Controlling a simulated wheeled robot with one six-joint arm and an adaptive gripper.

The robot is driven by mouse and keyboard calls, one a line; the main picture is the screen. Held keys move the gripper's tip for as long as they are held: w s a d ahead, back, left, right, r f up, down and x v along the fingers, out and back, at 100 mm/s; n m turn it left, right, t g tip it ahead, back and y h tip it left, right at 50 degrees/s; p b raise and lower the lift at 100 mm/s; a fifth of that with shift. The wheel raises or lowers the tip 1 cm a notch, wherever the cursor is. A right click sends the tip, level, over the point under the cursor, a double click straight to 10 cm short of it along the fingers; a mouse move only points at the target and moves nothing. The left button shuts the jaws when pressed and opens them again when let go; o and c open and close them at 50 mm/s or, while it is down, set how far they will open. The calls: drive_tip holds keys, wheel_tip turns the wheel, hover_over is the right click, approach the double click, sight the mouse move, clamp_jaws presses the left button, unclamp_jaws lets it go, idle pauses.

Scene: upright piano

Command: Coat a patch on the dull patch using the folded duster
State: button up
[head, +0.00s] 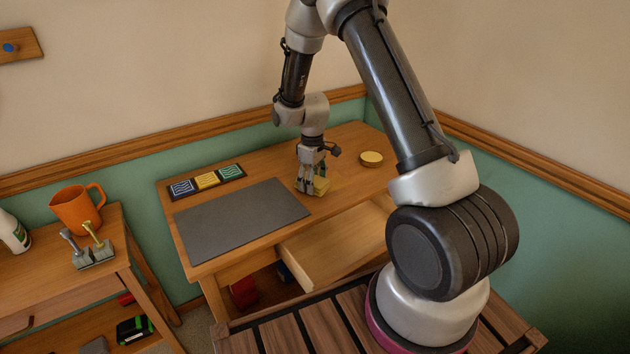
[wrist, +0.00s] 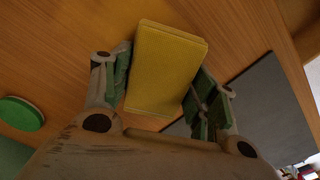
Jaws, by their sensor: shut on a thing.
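The folded duster (wrist: 167,65) is a yellow block of cloth between the green-padded fingers of my gripper (wrist: 164,75) in the wrist view. In the head view my gripper (head: 312,176) points down over the desk top, right of the grey mat, with the yellow duster (head: 321,187) low between its fingers. The duster is at or just above the wood; I cannot tell whether it touches. I cannot clearly make out the dull patch; the wood around the duster is partly hidden by my gripper.
A grey mat (head: 240,219) covers the desk's left part, with a three-colour tile strip (head: 207,180) behind it. A round tin (head: 371,158) stands right of my gripper. An open drawer (head: 338,243) juts out in front. An orange mug (head: 77,209) stands on the left table.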

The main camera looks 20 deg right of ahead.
drive_tip(key=shift+a+r, duration=0.15)
drive_tip(key=shift+a, duration=0.15)
drive_tip(key=shift+d+r, duration=0.1)
drive_tip(key=shift+r, duration=3.8)
